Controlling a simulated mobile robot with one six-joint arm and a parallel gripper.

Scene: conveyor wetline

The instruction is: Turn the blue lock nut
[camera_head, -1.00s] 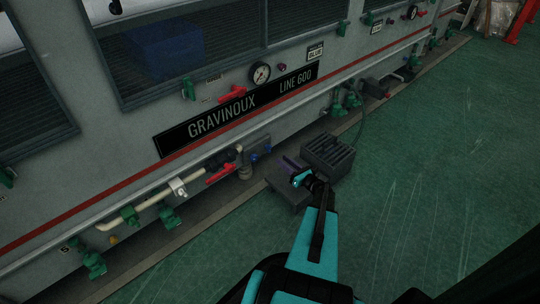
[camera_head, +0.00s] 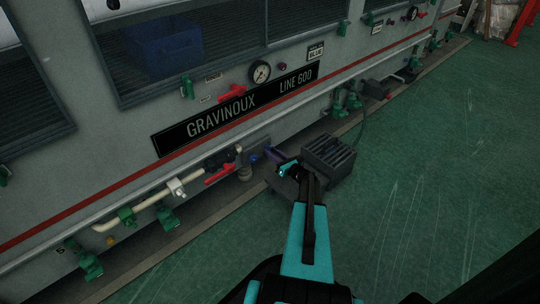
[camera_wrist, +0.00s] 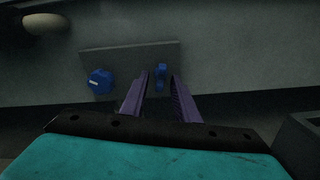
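In the wrist view, two blue parts sit on a grey plate (camera_wrist: 130,58) on the machine wall. The left one is a larger, faceted blue knob (camera_wrist: 100,81) with a white stripe. The right one is a small blue fitting (camera_wrist: 161,70) with a narrow lower part. I cannot tell for certain which is the lock nut. My gripper (camera_wrist: 160,88) is open, its two purple fingers apart, with the small blue fitting showing in the gap between them. Nothing is held.
A red lever (camera_head: 219,174) and a cream pipe (camera_head: 148,203) with green valves lie left of the blue parts. A dark ribbed box (camera_head: 328,157) stands on the floor close right of my arm. The green floor to the right is open.

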